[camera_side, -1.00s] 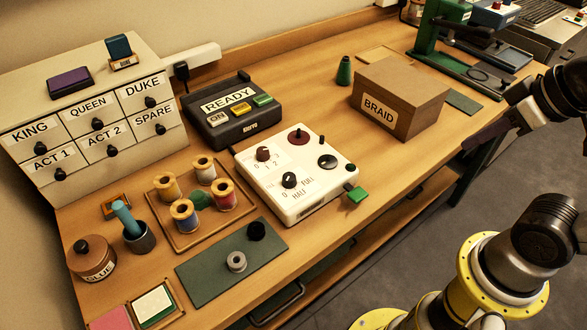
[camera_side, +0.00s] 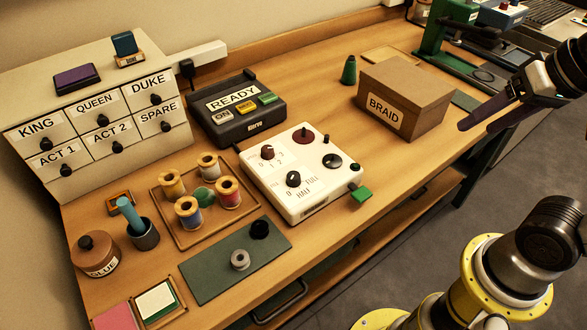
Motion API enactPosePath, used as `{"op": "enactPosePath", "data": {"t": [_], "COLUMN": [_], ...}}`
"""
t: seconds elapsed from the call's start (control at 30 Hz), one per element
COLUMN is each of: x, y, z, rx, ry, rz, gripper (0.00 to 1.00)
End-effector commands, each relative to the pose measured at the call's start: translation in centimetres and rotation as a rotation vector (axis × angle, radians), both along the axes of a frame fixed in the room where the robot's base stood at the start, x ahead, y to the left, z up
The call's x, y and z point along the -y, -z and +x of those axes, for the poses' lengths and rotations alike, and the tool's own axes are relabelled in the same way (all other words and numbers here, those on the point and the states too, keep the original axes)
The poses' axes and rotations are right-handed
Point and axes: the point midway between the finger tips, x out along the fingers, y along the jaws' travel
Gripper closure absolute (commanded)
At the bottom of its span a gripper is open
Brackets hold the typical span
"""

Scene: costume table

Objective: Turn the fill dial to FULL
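The fill dial (camera_side: 293,179) is a black knob on the front left of a white control box (camera_side: 318,203). The labels 0, HALF and FULL are printed around it. Its pointer is too small to read with certainty. My gripper (camera_side: 464,126) is at the upper right, past the right side of the cardboard box and far from the dial. Its dark fingers point left and down and show nearly edge-on, so their opening is unclear. I see nothing held in it.
The white box also carries a brown numbered knob (camera_side: 267,152), a dark red disc (camera_side: 304,136), a black disc (camera_side: 332,160) and a green tab (camera_side: 360,193). The BRAID box (camera_side: 405,103) stands between my gripper and the white box. A thread tray (camera_side: 181,238) is at left.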

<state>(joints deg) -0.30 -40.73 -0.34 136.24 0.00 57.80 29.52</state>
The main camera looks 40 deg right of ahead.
Motion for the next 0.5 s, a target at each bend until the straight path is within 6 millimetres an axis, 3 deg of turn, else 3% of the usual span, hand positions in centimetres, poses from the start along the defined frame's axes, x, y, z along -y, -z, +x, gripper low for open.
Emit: {"op": "enactPosePath", "data": {"t": [0.2, 0.37, 0.5], "x": [-2.1, -5.1, -8.5], "y": [-4.9, -6.5, -6.5], "z": [5.7, 10.4, 14.5], "rx": [-0.096, -0.186, -0.259], "ry": [0.361, 0.561, 0.684], "rz": [0.201, 0.282, 0.306], "gripper": [0.35, 0.35, 0.35]}}
